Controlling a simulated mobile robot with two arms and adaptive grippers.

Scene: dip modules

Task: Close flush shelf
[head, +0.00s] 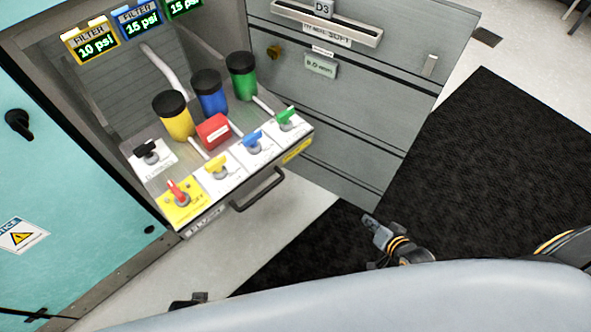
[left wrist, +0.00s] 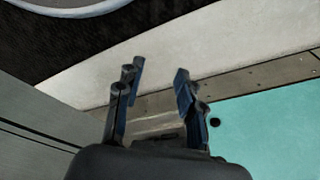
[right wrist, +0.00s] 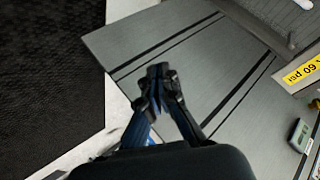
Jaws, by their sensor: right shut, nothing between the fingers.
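The flush shelf (head: 222,214) sticks out of its cabinet bay in the head view. It carries coloured valves, a red block and yellow, blue and green canisters with black caps. A dark bar handle (head: 258,190) is on its front face. My right gripper (head: 371,222) is to the right of the handle, apart from it, over the dark mat. It is shut and empty in the right wrist view (right wrist: 158,72). My left gripper (left wrist: 158,76) is open and empty in the left wrist view. In the head view only a small dark part shows at the bottom edge, left of centre.
Grey drawers (head: 345,110) stand right of the shelf, with a D3 tray at the top. A teal cabinet door (head: 60,150) with a black knob is on the left. Filter displays (head: 137,20) hang above the shelf. A black mat (head: 480,170) covers open floor.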

